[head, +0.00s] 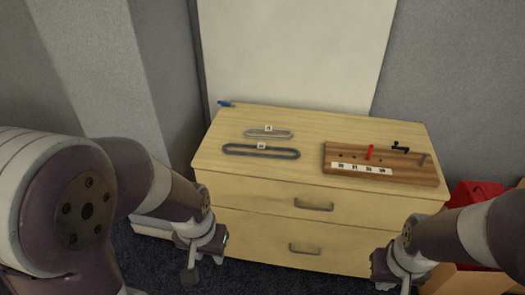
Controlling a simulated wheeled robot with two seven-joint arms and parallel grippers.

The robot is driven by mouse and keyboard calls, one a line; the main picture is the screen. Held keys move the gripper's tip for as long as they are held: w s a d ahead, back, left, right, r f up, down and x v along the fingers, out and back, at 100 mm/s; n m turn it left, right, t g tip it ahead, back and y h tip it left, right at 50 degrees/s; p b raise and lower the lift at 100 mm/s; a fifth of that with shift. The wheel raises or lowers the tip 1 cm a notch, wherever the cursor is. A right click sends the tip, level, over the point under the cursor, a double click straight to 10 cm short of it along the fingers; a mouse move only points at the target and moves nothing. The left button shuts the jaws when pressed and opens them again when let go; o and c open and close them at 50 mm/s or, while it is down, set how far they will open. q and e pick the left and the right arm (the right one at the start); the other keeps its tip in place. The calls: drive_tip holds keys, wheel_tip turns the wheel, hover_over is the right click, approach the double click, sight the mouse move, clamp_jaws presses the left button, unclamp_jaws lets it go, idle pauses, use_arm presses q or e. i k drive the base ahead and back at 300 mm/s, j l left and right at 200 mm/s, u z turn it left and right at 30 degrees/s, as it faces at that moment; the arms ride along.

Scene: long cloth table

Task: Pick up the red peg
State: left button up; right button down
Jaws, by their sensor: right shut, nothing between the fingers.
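The red peg (369,152) stands upright in a brown wooden board (420,178) on top of the light wood drawer cabinet. My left gripper (195,265) hangs low in front of the cabinet's left side, well away from the peg; whether its fingers are apart is not clear. My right gripper (392,281) is shut and empty, low in front of the cabinet's right side. It is below and nearer than the peg, not touching it.
A black peg (400,148) and a brownish peg (422,159) are on the board's right part, near a white label strip (362,169). A red bin (466,194) stands at right.

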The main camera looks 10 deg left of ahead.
sight(371, 148)
drive_tip(key=i+l, duration=0.25)
drive_tip(key=l, duration=0.15)
drive_tip(key=i+l, duration=0.5)
drive_tip(key=l, duration=0.25)
drive_tip(key=u, duration=1.1)
drive_tip(key=z, duration=1.1)
drive_tip(key=i+z, duration=0.2)
drive_tip(key=z, duration=0.15)
drive_tip(key=i+j+z, duration=0.1)
drive_tip(key=z, duration=0.25)
drive_tip(key=i+j+z, duration=0.1)
drive_tip(key=i+z, duration=0.25)
drive_tip(key=k, duration=0.1)
